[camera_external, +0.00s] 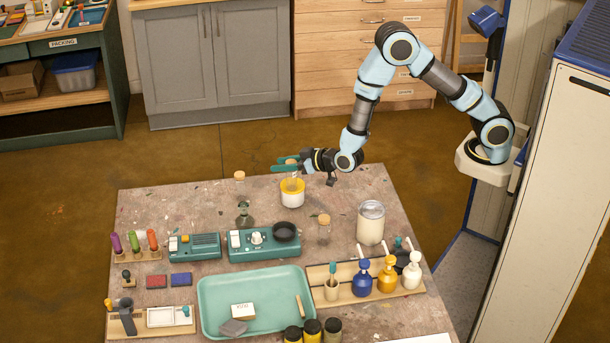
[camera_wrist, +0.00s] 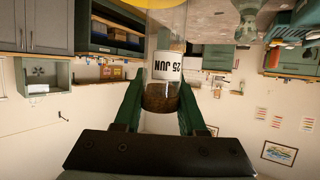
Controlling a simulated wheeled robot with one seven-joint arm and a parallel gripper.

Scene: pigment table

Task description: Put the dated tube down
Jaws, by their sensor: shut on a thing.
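My gripper (camera_external: 285,164) is shut on the dated tube at the back of the table. In the wrist view, the tube has a brown cork (camera_wrist: 161,96) between the green fingers (camera_wrist: 160,100) and a white label (camera_wrist: 166,62) reading "25 JUN" upside down. Its clear glass (camera_wrist: 180,22) runs toward the top edge of that view. In the external view, the cork (camera_external: 291,161) shows at the fingers, right above a white cup with a yellow rim (camera_external: 292,194). I cannot tell whether the tube's lower end is inside the cup or just over it.
Corked glass (camera_external: 239,176) stands left of the cup, near a dark green flask (camera_external: 244,217). Another corked glass (camera_external: 324,219) stands in front right. A teal device (camera_external: 265,250), a lidded jar (camera_external: 371,222) and a teal tray (camera_external: 215,290) are nearer. The back left tabletop is bare.

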